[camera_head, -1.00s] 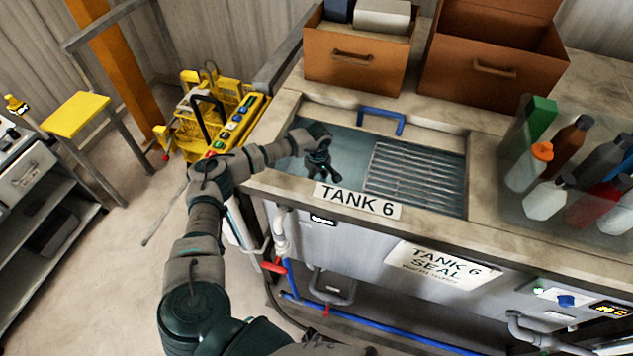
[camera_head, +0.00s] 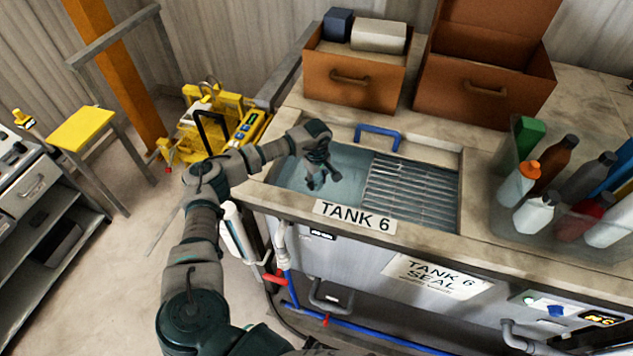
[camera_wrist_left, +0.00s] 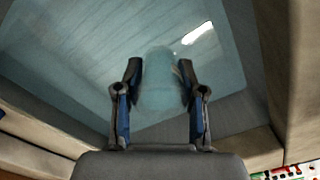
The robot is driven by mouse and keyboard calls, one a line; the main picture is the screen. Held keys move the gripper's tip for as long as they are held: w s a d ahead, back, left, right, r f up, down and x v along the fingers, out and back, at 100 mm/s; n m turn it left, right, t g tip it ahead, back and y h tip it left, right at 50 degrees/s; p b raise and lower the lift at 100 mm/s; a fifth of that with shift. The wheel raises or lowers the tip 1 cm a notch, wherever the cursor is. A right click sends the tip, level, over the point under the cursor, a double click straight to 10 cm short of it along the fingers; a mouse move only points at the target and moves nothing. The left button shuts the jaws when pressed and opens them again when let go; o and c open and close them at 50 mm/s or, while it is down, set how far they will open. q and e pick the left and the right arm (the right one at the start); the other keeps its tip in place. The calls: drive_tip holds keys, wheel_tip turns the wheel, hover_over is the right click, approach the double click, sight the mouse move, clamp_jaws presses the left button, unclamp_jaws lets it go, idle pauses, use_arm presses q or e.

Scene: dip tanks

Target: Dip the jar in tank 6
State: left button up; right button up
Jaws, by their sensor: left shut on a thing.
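Tank 6 (camera_head: 292,183) is set into the bench top, with a "TANK 6" label (camera_head: 355,215) on its front edge. Bluish liquid fills its left part, and a slatted metal rack (camera_head: 410,185) covers the right part. My left gripper (camera_head: 322,180) points down over the liquid at the tank's left part. In the left wrist view the gripper (camera_wrist_left: 160,88) is shut on a pale, translucent jar (camera_wrist_left: 160,75). The jar looks blue-tinted and seems to be in the liquid, though its depth is hard to tell. The jar is not clear in the head view. My right gripper is not in view.
A blue handle (camera_head: 378,133) stands at the tank's back edge. Brown boxes (camera_head: 350,85) stand behind it. A clear bin of bottles (camera_head: 560,195) is at the right. A yellow cart (camera_head: 222,125) stands left of the bench.

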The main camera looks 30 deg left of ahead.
use_arm(q)
drive_tip(key=shift+r+p, duration=1.5)
drive_tip(key=shift+r, duration=1.4)
wheel_tip(320, 180, up, 10)
drive_tip(key=p, duration=0.2)
drive_tip(key=shift+p, duration=0.4)
drive_tip(key=shift+f, duration=0.1)
